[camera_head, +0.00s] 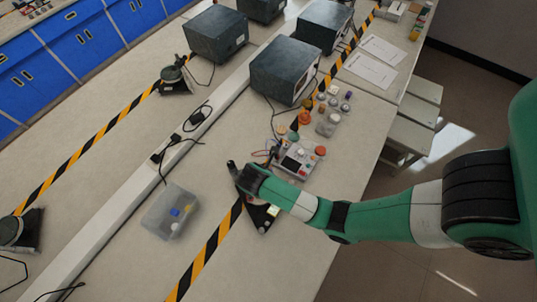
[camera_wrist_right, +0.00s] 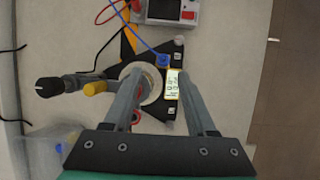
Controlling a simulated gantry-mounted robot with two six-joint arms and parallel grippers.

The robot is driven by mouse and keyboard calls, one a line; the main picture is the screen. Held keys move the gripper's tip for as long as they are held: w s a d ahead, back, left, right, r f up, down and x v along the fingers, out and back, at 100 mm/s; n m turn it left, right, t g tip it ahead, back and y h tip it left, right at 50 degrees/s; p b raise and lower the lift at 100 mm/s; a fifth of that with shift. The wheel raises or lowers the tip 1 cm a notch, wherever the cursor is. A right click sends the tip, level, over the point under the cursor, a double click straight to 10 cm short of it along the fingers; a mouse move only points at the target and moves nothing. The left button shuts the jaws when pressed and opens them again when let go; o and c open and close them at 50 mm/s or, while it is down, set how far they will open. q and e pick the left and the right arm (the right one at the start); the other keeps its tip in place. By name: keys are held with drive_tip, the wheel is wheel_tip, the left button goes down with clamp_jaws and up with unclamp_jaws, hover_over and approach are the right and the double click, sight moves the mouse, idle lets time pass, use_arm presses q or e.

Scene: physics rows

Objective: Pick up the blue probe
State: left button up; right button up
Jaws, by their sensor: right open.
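A small blue plug end (camera_wrist_right: 164,61) on a blue lead (camera_wrist_right: 128,27) sits at the upper edge of a black instrument with a lit pale display (camera_wrist_right: 171,84) in the right wrist view; it is the only thing there that looks like a blue probe. My right gripper (camera_wrist_right: 156,84) is open above this instrument, its fingers on either side of a round pale part (camera_wrist_right: 148,80). The plug lies just beyond the fingertips, between their lines. In the head view my right gripper (camera_head: 243,177) hides much of the instrument. My left gripper is not in view.
A grey meter box with knobs (camera_head: 299,160) stands beyond the instrument. A clear bin (camera_head: 171,211) holding a blue item stands to the left. A black cylindrical part with a yellow piece (camera_wrist_right: 94,88) juts left of the fingers.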

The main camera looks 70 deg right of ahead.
drive_tip(key=x, duration=0.2)
drive_tip(key=b+x, duration=0.1)
drive_tip(key=x, duration=0.3)
drive_tip(key=shift+s+a+f, duration=0.1)
drive_tip(key=shift+s+f, duration=0.25)
drive_tip(key=shift+f, duration=0.1)
drive_tip(key=x, duration=0.1)
drive_tip(key=b+x, duration=0.1)
drive_tip(key=x, duration=0.3)
drive_tip(key=shift+a+f+b, duration=0.2)
drive_tip(key=shift+a+b, duration=0.1)
drive_tip(key=shift+b, duration=0.1)
clamp_jaws()
